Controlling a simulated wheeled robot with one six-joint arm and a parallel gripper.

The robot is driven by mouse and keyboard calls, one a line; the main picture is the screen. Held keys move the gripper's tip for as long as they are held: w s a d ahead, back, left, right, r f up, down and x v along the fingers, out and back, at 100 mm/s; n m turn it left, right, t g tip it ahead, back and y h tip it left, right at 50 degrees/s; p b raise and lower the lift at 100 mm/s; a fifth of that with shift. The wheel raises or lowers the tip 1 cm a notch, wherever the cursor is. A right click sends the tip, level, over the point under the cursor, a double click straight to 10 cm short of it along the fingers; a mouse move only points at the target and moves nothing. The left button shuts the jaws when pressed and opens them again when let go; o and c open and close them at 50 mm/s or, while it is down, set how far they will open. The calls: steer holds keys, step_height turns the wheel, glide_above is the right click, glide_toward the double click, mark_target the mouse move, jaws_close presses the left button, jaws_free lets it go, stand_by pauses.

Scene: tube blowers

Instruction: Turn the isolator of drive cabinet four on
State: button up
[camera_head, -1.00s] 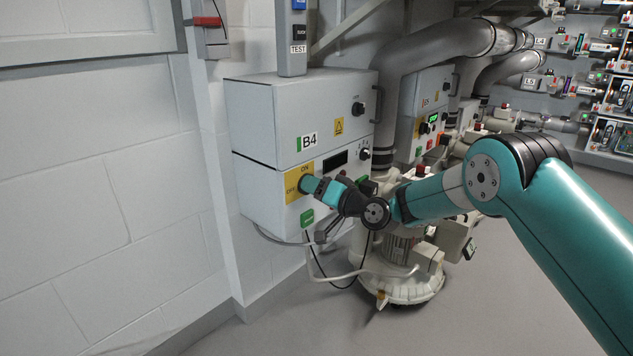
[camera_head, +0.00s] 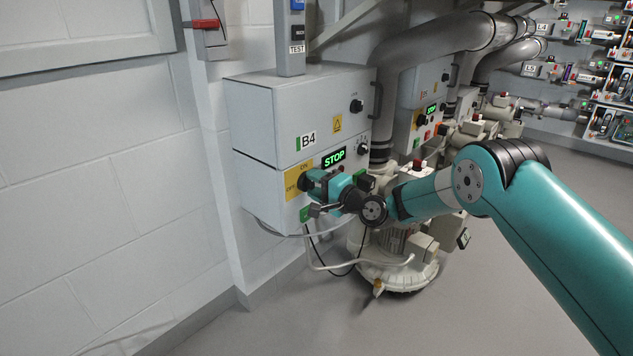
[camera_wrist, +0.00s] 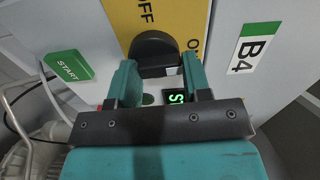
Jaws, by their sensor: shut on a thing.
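The drive cabinet marked B4 (camera_head: 262,112) is a pale grey box on the wall, and its label (camera_wrist: 252,47) also shows in the wrist view. Its isolator is a black rotary knob (camera_wrist: 153,48) on a yellow plate (camera_head: 291,190) marked ON at the top and OFF at the left in the head view. My gripper (camera_wrist: 160,72) is shut on the knob, one teal finger on each side. In the head view my gripper (camera_head: 312,182) hides part of the knob, so its exact pointing is hard to tell. The display (camera_head: 333,158) reads STOP in green.
A green START label (camera_wrist: 69,67) sits near the knob. A motor (camera_head: 398,262) stands on the floor below right. A large grey pipe (camera_head: 440,50) runs behind. Another cabinet (camera_head: 425,92) stands farther right. Open floor lies in front.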

steer(key=shift+a+m, duration=0.1)
steer(key=shift+m, duration=0.3)
steer(key=shift+s, duration=0.1)
steer(key=o, duration=0.9)
steer(key=shift+d, duration=0.25)
steer(key=v, duration=1.7)
steer(key=shift+s, duration=0.1)
